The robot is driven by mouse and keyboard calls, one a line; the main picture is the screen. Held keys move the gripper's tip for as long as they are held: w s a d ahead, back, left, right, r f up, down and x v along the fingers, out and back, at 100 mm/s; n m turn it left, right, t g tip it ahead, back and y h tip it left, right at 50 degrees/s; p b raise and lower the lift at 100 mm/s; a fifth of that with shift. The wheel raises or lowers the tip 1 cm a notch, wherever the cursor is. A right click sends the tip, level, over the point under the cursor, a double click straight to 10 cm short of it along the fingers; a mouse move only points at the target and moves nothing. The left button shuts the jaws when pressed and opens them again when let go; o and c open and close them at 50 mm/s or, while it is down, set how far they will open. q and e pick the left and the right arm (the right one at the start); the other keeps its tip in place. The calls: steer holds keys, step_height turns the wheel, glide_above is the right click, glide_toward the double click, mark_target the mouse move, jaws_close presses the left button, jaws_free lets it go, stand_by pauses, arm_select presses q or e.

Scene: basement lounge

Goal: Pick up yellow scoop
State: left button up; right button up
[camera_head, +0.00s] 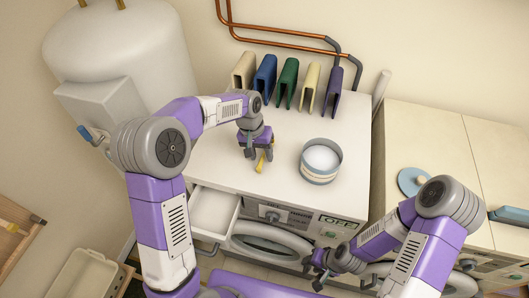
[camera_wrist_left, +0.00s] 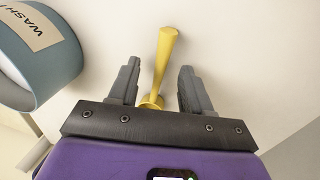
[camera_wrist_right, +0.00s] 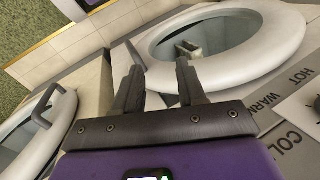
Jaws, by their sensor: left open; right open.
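The yellow scoop (camera_head: 261,163) lies on the white top of the washing machine, just below my left gripper (camera_head: 256,150). In the left wrist view the scoop (camera_wrist_left: 165,60) shows its handle between the two open fingers of my left gripper (camera_wrist_left: 158,90), with space on both sides. Its lower end is partly hidden by the gripper's body. My right gripper (camera_head: 319,276) is open and empty in front of the machines, low down. In the right wrist view my right gripper (camera_wrist_right: 158,85) faces a round machine door (camera_wrist_right: 215,45).
A round tub (camera_head: 320,161) of white contents stands right of the scoop; its label shows in the left wrist view (camera_wrist_left: 35,35). Several coloured upright holders (camera_head: 288,83) line the wall. A drawer (camera_head: 213,214) is open at the front. A blue disc (camera_head: 413,181) lies on the right counter.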

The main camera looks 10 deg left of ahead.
mark_target(262, 156)
arm_select(q)
steer(key=shift+f, duration=0.4)
steer(key=shift+c, duration=0.2)
jaws_close()
steer(key=shift+r, duration=0.1)
step_height(262, 156, up, 10)
